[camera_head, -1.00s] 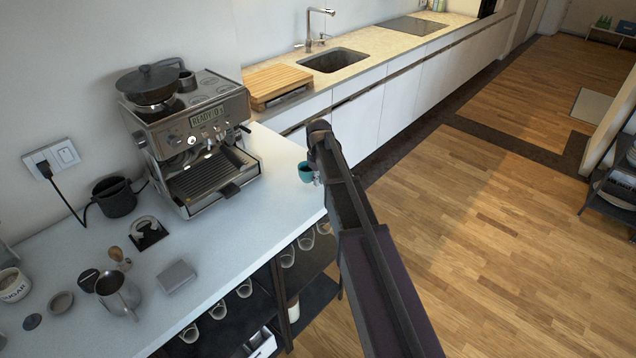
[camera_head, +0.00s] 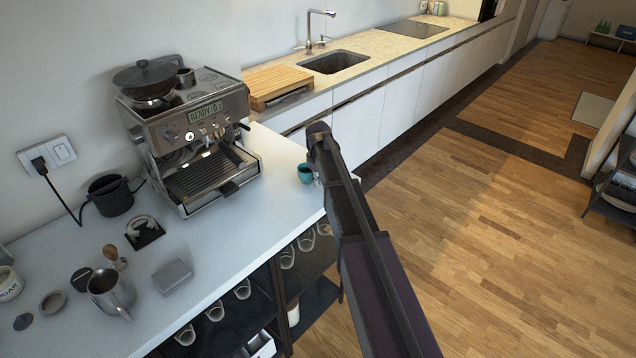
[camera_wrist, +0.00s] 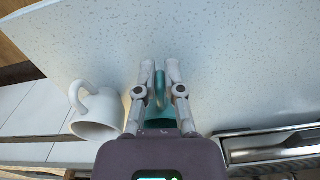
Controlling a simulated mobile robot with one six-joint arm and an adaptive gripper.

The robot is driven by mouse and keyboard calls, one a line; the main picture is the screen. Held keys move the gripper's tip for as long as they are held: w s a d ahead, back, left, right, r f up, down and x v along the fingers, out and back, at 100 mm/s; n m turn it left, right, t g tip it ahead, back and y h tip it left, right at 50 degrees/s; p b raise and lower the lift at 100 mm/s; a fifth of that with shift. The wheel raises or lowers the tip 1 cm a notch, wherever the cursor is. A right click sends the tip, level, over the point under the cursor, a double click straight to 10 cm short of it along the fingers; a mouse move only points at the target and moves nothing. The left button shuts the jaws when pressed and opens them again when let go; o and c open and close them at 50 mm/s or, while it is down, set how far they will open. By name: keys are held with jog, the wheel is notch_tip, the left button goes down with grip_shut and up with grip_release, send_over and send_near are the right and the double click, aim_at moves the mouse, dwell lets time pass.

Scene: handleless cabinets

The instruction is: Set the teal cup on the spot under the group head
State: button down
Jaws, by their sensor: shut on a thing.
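The teal cup (camera_head: 305,173) is at the front right edge of the white counter, beside the end of my arm. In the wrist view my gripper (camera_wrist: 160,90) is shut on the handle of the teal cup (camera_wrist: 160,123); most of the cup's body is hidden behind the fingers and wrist. In the head view my gripper (camera_head: 317,179) is mostly hidden by my arm. The espresso machine (camera_head: 188,140) stands left of the cup, its display lit. Its group head (camera_head: 206,145) sits above the slatted drip tray (camera_head: 200,178), which has no cup on it.
A steel milk jug (camera_head: 112,292), a grey box (camera_head: 172,277), a black knock-out pot (camera_head: 112,195) and a tamper (camera_head: 113,257) stand on the counter left of the machine. White mugs (camera_head: 243,289) sit on the shelf below.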

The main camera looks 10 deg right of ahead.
jog(key=shift+f, duration=0.2)
jog(key=c, duration=0.8)
grip_release()
jog(key=shift+o, duration=0.2)
jog(key=shift+r, duration=0.1)
notch_tip(320, 180, up, 14)
jog(key=p, duration=1.3)
jog(key=shift+s, duration=0.15)
jog(key=shift+s+a+f, duration=0.1)
jog(key=shift+f, duration=0.1)
jog(key=s+m, duration=0.5)
jog(key=s, duration=2.3)
jog(key=shift+s+m, duration=0.15)
jog(key=shift+m, duration=0.25)
